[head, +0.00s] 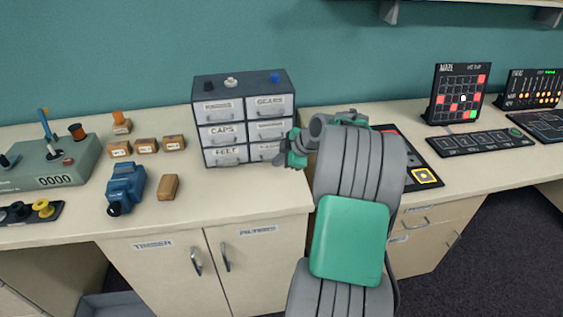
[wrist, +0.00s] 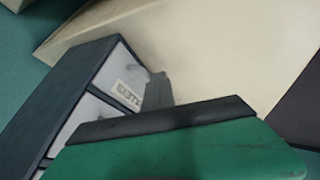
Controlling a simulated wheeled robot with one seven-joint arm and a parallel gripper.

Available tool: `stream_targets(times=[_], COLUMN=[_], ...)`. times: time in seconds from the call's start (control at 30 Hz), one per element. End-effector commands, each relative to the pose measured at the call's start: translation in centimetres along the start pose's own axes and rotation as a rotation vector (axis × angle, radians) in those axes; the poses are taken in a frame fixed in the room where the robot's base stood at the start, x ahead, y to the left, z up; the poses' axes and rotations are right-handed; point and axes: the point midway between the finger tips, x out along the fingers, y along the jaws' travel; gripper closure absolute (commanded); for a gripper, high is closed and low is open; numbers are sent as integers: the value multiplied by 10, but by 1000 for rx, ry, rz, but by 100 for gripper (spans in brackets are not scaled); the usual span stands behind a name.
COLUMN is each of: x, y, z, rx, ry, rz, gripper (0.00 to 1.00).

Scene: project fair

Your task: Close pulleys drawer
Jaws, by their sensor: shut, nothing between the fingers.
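A small dark grey drawer cabinet (head: 240,83) with light drawer fronts stands on the counter against the wall. Labels such as GEARS and CAPS can be read; I cannot make out a PULLEYS label. The middle-right drawer (head: 262,131) has a label too small to read. The bottom-right drawer (head: 262,153) is partly hidden by my gripper. No drawer clearly sticks out. My gripper (head: 284,158) is shut and empty at the cabinet's lower right front; contact is unclear. In the wrist view, a grey finger (wrist: 158,92) is beside a labelled drawer front (wrist: 122,78).
Left of the cabinet are several small brown boxes (head: 147,145), a blue device (head: 125,188) and a grey-green counter box (head: 45,163). On the right are a black maze panel (head: 458,93) and a keypad (head: 480,143). Cupboard doors (head: 155,270) are below.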

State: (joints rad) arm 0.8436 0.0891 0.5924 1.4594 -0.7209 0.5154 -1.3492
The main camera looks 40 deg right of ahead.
Motion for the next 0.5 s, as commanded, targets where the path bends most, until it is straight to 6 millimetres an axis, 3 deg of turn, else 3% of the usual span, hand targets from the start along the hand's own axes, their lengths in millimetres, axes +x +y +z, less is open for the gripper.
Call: stream_targets(times=[0.17, 0.3, 0.5], x=[-2, -49, -92], y=[-30, -26, -28], z=[3, 2, 0], rx=[-1, 1, 0], ry=[-1, -4, -1], rz=[0, 5, -5], gripper=[100, 100, 100])
